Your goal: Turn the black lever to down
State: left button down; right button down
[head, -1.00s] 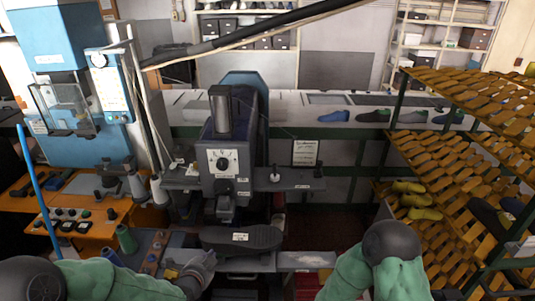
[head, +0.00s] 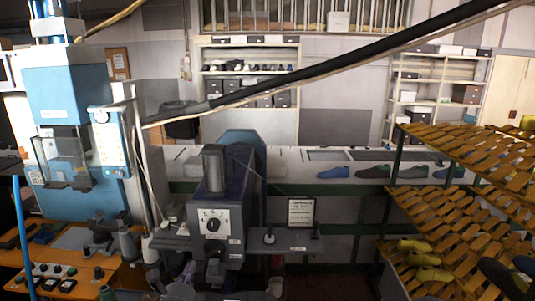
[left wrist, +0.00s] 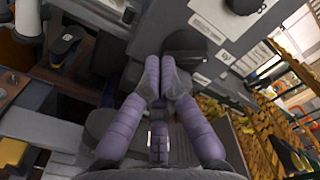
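A grey machine (head: 225,195) stands mid-picture in the head view, with a black knob (head: 212,224) on a white dial on its front. I cannot tell for sure whether this knob is the black lever. My left gripper (head: 187,273) shows small and low beside the machine, near the picture's bottom. In the left wrist view its purple fingers (left wrist: 161,72) have their tips close together, with no clear object between them. A dark rounded part (left wrist: 187,45) of the machine lies just beyond the tips; contact cannot be told. My right gripper is not in view.
A blue machine (head: 75,150) and an orange bench with buttons (head: 55,275) stand at left. A slatted shoe rack (head: 455,215) fills the right. A black hose (head: 330,70) crosses overhead. A small sign (head: 301,212) stands behind the machine's arm.

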aim_at(214, 252)
pick_arm(q)
jog(key=shift+w+d+b, duration=0.1)
jog(key=shift+w+b, duration=0.45)
jog(key=shift+w, duration=2.1)
jog(key=shift+d, duration=0.6)
jog(key=shift+d+r, duration=0.1)
jog(key=shift+r, duration=0.4)
jog(key=shift+d+r, duration=0.15)
jog(key=shift+r, duration=0.05)
jog(key=shift+d+r, duration=0.15)
jog(key=shift+r, duration=0.1)
jog(key=shift+d+r, duration=0.2)
jog(key=shift+d, duration=0.1)
jog(key=shift+r, duration=0.1)
